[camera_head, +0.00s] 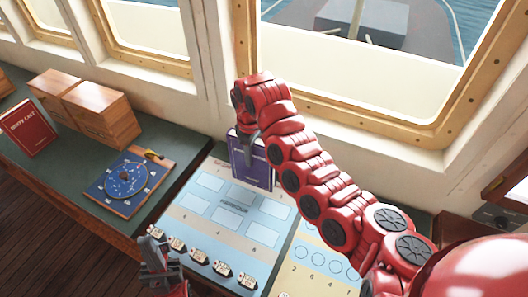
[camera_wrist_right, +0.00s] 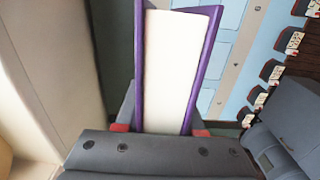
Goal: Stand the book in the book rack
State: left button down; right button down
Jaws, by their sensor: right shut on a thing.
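The purple book (camera_head: 262,172) is upright at the back edge of the blue chart panel. My right gripper (camera_head: 249,150) is shut on it from above. In the right wrist view the book's white page edge (camera_wrist_right: 171,70) shows between purple covers, with the gripper (camera_wrist_right: 162,127) at its near end. I cannot tell whether the book's lower edge touches the surface. My left gripper (camera_head: 154,255) is low in the head view, in front of the panel and apart from the book; its jaw opening is unclear. I cannot make out a book rack with certainty.
A red book (camera_head: 28,127) and wooden boxes (camera_head: 100,112) stand on the green counter at left. A blue board with a round dial (camera_head: 125,180) lies nearby. Several small tagged blocks (camera_head: 199,256) line the panel's front. The window wall is close behind the purple book.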

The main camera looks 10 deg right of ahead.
jog(key=w+d+f+b, duration=0.1)
jog(key=w+d, duration=0.3)
jog(key=w, duration=0.1)
jog(key=shift+w+d, duration=0.15)
jog(key=shift+w+d+f+b, duration=0.15)
jog(key=shift+w+f+b, duration=0.15)
jog(key=shift+f+b, duration=0.4)
jog(key=shift+w+d+f+b, duration=0.15)
jog(key=shift+w+f+b, duration=0.15)
jog(key=shift+f, duration=0.6)
jog(key=shift+s+f, duration=0.1)
jog(key=c, duration=0.5)
grip_release()
